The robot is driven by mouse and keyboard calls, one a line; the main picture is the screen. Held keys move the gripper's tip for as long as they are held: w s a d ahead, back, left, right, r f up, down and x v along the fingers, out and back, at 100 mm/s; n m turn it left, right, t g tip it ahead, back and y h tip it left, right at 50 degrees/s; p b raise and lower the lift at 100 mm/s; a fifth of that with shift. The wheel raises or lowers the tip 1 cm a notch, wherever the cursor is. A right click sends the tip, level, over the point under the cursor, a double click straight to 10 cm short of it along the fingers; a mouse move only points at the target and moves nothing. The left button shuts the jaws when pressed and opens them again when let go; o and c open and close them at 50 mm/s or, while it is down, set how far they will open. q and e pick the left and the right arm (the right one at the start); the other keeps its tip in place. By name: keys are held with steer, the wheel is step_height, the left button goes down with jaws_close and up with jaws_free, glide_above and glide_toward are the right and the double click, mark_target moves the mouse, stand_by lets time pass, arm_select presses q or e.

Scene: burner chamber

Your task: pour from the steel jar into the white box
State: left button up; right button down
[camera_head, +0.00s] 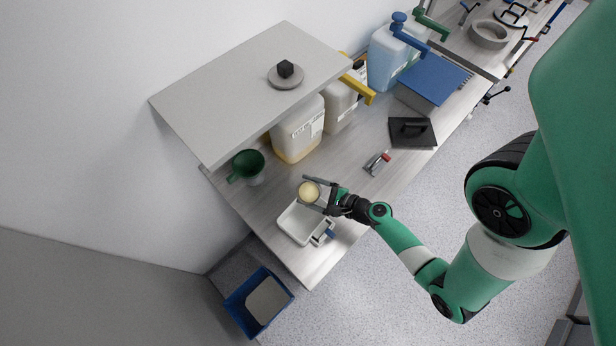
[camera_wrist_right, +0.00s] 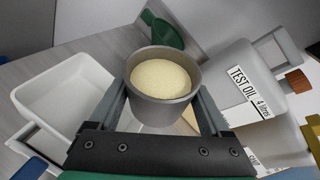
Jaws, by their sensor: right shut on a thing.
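The steel jar (camera_head: 309,192) is held in my right gripper (camera_head: 314,194), with one finger on each side of it. In the right wrist view the jar (camera_wrist_right: 165,108) looks about upright, its mouth open and filled with pale yellow granular material. The white box (camera_head: 296,229) is an open tray on the bench just below and beside the jar. In the right wrist view the white box (camera_wrist_right: 38,104) is to the left of the jar, and its visible inside looks empty. My left gripper is not in view.
A green funnel-like vessel (camera_head: 247,163) stands at the bench's left end. Oil canisters (camera_head: 298,131) stand under a raised grey shelf (camera_head: 240,92). A small red-and-grey tool (camera_head: 377,163) and a dark plate with a handle (camera_head: 412,132) lie rightward. A blue bin (camera_head: 240,300) is on the floor.

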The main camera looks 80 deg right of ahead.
steer(key=shift+r, duration=0.1)
steer(key=shift+n, duration=0.3)
steer(key=shift+h+b, duration=0.3)
steer(key=shift+b, duration=0.25)
steer(key=shift+n, duration=0.3)
steer(key=shift+r, duration=0.1)
steer(key=shift+b, duration=0.55)
steer(key=shift+n+h, duration=0.4)
